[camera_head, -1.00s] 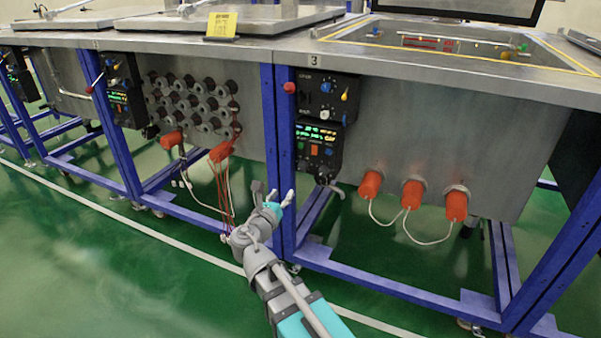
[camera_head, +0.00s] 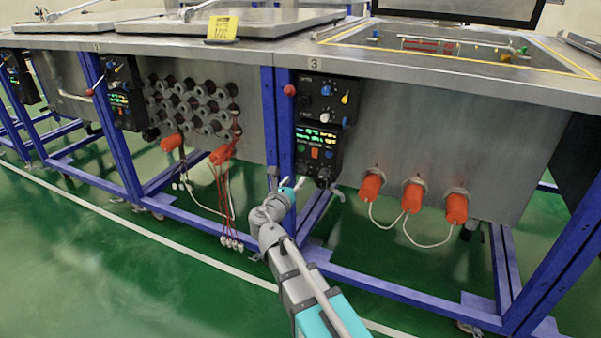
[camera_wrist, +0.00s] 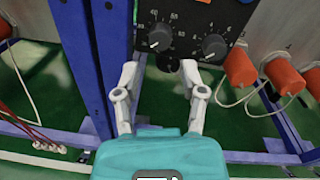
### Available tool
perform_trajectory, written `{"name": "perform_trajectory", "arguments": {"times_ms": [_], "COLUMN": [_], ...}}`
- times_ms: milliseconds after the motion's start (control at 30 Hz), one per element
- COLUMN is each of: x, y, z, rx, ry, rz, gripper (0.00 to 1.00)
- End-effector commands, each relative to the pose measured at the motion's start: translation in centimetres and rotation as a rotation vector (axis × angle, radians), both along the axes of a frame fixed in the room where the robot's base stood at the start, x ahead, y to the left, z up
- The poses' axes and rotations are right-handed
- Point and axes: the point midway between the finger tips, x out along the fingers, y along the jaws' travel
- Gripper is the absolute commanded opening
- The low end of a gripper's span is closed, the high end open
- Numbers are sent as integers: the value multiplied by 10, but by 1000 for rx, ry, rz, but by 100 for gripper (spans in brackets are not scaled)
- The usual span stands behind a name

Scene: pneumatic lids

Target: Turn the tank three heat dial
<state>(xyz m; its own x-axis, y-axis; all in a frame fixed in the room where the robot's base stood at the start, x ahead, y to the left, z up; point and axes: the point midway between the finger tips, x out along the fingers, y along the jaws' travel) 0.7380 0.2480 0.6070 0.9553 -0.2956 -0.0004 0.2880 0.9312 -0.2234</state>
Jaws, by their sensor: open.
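Tank three, marked 3, carries an upper black control box (camera_head: 340,90) and a lower black control box (camera_head: 310,160) on its front left. In the wrist view, the lower box shows two round dials with number scales: a left dial (camera_wrist: 160,38) with a pale pointer and a darker right dial (camera_wrist: 214,46). I cannot read which one is marked heat. My gripper (camera_head: 289,186) is just below and left of the lower box. In the wrist view my gripper (camera_wrist: 160,72) is open and empty, its fingertips below the dials and apart from them.
A blue frame post (camera_wrist: 78,50) stands close to my left finger. Orange connectors (camera_head: 412,194) with white cables hang from the tank front at right. Red cables (camera_head: 222,195) hang at left. A red knob (camera_head: 290,90) sits beside the upper box.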

Motion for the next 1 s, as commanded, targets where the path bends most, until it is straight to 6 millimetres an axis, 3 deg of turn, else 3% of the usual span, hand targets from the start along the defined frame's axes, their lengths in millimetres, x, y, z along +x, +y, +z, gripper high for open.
{"name": "perform_trajectory", "arguments": {"times_ms": [200,400,867,1000], "x": [33,50,55,55], "y": [-10,-15,-17,-17], "z": [0,0,0,0], "rx": [0,0,0,0], "ry": [1,0,0,0], "rz": [-2,-1,-1,-1], "gripper": [54,54,54,28]}}
